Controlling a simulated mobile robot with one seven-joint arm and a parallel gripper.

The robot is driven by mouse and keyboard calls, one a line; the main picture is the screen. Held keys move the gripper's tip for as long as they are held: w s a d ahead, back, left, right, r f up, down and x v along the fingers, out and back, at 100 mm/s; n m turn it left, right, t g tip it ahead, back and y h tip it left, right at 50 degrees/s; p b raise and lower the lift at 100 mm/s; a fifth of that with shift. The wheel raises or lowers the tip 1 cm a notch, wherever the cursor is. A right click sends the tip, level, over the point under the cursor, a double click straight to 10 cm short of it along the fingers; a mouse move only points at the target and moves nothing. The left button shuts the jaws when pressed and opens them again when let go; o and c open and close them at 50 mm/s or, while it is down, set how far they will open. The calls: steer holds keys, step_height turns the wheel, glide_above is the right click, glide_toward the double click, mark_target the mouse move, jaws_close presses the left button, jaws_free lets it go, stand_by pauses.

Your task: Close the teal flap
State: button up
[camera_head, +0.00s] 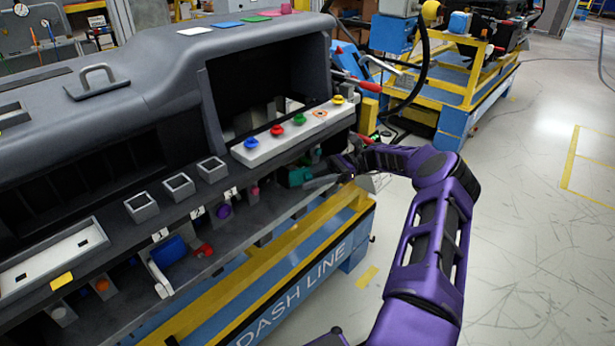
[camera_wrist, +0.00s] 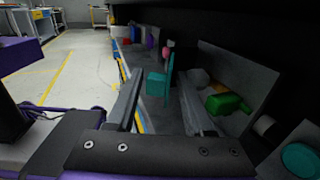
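The teal flap (camera_head: 299,177) is at the right end of the dashboard's lower shelf, just left of my gripper (camera_head: 322,182). In the wrist view the teal flap (camera_wrist: 169,76) stands as a thin upright plate beside a teal block (camera_wrist: 155,86). My gripper (camera_wrist: 160,92) is open, with one finger on each side of the view and the teal parts between and beyond the fingertips. I cannot tell whether a finger touches the flap. The gripper reaches in low from the right end of the shelf.
A green part (camera_wrist: 226,103) lies in a grey bay right of the fingers, with a teal round part (camera_wrist: 300,158) nearby. The white button strip (camera_head: 292,134) sits above the gripper. Further left are a purple knob (camera_head: 223,211) and blue part (camera_head: 170,249). Floor at right is clear.

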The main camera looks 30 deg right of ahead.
steer(key=shift+w+d+r, duration=0.15)
steer(key=shift+w+r, duration=0.05)
steer(key=shift+r, duration=0.05)
stand_by(0.6)
steer(key=shift+s+t, duration=0.15)
steer(key=shift+t, duration=0.25)
